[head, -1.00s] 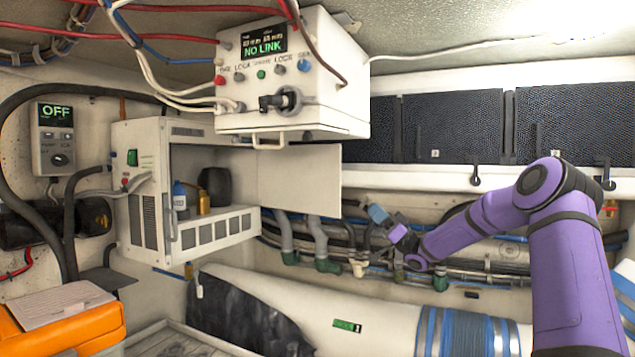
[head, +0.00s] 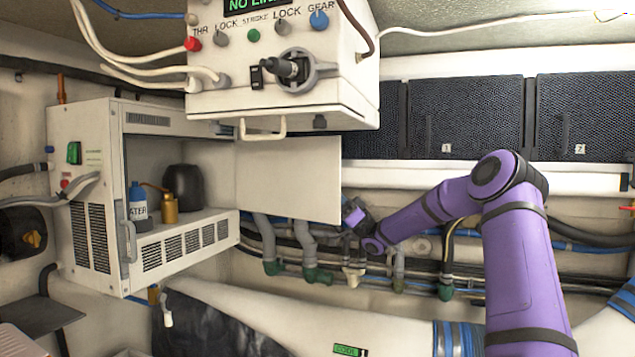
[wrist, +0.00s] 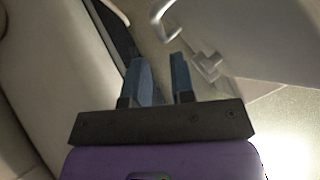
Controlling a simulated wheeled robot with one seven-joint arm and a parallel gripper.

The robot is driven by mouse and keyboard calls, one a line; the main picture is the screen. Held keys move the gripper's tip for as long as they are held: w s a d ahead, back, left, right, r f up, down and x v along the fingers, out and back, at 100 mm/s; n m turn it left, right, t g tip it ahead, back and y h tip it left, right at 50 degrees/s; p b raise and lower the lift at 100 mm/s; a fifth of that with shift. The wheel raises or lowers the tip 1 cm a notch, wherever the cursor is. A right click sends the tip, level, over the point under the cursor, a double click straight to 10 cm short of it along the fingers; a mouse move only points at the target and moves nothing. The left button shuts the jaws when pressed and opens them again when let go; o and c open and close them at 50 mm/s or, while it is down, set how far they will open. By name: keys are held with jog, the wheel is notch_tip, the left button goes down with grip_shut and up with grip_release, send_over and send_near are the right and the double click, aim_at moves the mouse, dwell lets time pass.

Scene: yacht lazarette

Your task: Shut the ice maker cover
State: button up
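The ice maker (head: 82,205) is a white wall-mounted box with vent slots at the left in the head view. Its cover (head: 288,180) is a flat white panel, swung wide open to the right of the box, so the inside shows. My gripper (head: 350,208) is at the cover's lower right edge in the head view, partly hidden there; I cannot tell whether it touches. In the wrist view my gripper's two blue fingers (wrist: 160,60) stand apart with nothing between them. The cover is not clearly identifiable in the wrist view.
A blue bottle (head: 138,202), a brass-coloured container (head: 170,210) and a dark rounded object (head: 184,186) stand inside the ice maker. A white control box (head: 285,75) hangs above the cover, with a handle underneath. Pipes (head: 310,250) run along the wall below the cover.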

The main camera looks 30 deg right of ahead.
jog(key=x, duration=0.6)
jog(key=shift+a+r, duration=0.15)
jog(key=shift+r, duration=0.05)
grip_shut()
